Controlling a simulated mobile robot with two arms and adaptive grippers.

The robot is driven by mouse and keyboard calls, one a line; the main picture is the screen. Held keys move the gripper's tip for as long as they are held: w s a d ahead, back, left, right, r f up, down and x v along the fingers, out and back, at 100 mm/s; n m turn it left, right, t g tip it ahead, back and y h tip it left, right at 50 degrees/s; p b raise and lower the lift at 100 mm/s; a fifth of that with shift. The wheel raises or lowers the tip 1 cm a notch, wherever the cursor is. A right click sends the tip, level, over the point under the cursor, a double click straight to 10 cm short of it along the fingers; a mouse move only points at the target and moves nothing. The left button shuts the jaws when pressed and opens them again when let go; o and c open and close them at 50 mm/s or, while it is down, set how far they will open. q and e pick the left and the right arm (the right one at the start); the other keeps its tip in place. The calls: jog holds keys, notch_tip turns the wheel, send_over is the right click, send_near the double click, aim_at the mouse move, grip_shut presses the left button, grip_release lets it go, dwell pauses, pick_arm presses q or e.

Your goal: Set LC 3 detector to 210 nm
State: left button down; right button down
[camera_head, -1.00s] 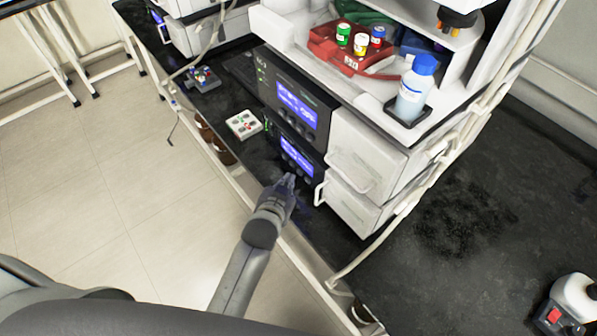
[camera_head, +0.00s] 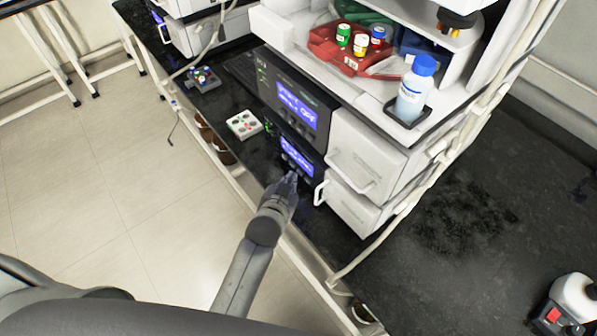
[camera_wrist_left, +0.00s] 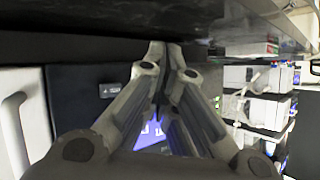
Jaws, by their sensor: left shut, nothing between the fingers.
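The instrument stack has a black front with two blue screens. The upper screen (camera_head: 297,106) shows white text that seems to end in "OFF". The lower screen (camera_head: 296,156) has white text too small to read, with a row of dark buttons (camera_head: 300,171) beneath it. My left gripper (camera_head: 293,177) is shut and empty, its fingertips at or close to the lower button row; I cannot tell if they touch. In the left wrist view the closed fingers (camera_wrist_left: 170,50) partly hide a lit blue screen (camera_wrist_left: 152,138). My right gripper is not in view.
A white pad with round buttons (camera_head: 244,124) lies on the black bench left of the stack. A red tray (camera_head: 338,44) with small vials and a blue-capped bottle (camera_head: 413,90) stand on top. A white drawer handle (camera_head: 321,190) juts out just right of my gripper.

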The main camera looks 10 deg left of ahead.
pick_arm(q)
jog(key=shift+w+d, duration=0.15)
jog(key=shift+w+d, duration=0.15)
jog(key=shift+w, duration=0.05)
dwell(0.4)
jog(key=shift+s, duration=0.1)
jog(key=shift+s+a+r, duration=0.1)
jog(key=shift+a, duration=0.1)
jog(key=shift+s+a+p, duration=0.35)
jog(key=shift+s+p, duration=0.15)
jog(key=shift+p, duration=0.1)
jog(key=shift+w+d, duration=0.1)
jog(key=shift+w, duration=0.05)
dwell(0.4)
